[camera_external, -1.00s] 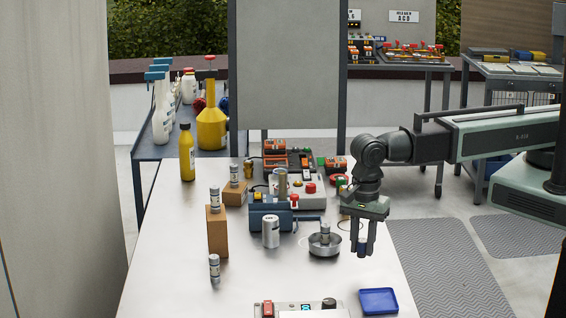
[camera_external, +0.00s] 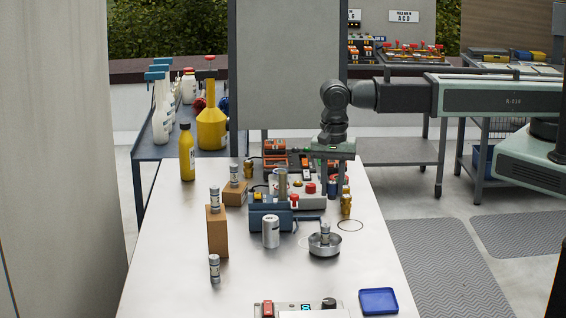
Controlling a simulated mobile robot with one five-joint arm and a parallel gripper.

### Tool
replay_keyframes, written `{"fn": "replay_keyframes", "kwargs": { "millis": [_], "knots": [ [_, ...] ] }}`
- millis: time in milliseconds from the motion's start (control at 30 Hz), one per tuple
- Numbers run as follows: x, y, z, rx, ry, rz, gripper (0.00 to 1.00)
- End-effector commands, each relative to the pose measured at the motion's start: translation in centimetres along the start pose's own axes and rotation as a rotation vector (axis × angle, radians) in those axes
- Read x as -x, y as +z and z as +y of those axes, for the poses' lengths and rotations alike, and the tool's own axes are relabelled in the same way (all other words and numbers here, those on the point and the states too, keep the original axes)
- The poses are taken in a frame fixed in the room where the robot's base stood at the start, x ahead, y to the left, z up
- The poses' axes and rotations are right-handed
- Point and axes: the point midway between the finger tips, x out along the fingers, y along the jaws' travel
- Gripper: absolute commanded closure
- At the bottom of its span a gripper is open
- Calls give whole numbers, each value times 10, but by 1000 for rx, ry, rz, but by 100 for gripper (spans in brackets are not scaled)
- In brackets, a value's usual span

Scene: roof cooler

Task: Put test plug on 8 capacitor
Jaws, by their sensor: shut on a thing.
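My gripper (camera_external: 332,179) points down over the far right part of the table, beside the control box with red buttons (camera_external: 300,197). It is shut on a small dark blue piece (camera_external: 333,189), which looks like the test plug; its lower end is hard to make out. Small silver labelled cylinders, which look like capacitors, stand on a tall brown block (camera_external: 215,198), on a low brown block (camera_external: 234,175), on the table (camera_external: 214,268) and in a round metal dish (camera_external: 326,231). A wider silver can (camera_external: 271,232) stands near the middle. I cannot read which is 8.
A brass fitting (camera_external: 346,203) stands just right of and nearer than my gripper. A blue tray (camera_external: 378,301) sits at the front right. The left front tabletop is clear.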

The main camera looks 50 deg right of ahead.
Motion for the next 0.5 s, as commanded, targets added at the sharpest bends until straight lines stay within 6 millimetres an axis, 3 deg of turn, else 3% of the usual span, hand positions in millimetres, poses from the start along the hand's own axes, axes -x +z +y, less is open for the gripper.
{"fn": "replay_keyframes", "kwargs": {
  "millis": [300,500],
  "knots": [
    [-11,17,-93,0,0,0,100],
    [-14,26,-138,0,0,0,100]
  ]
}}
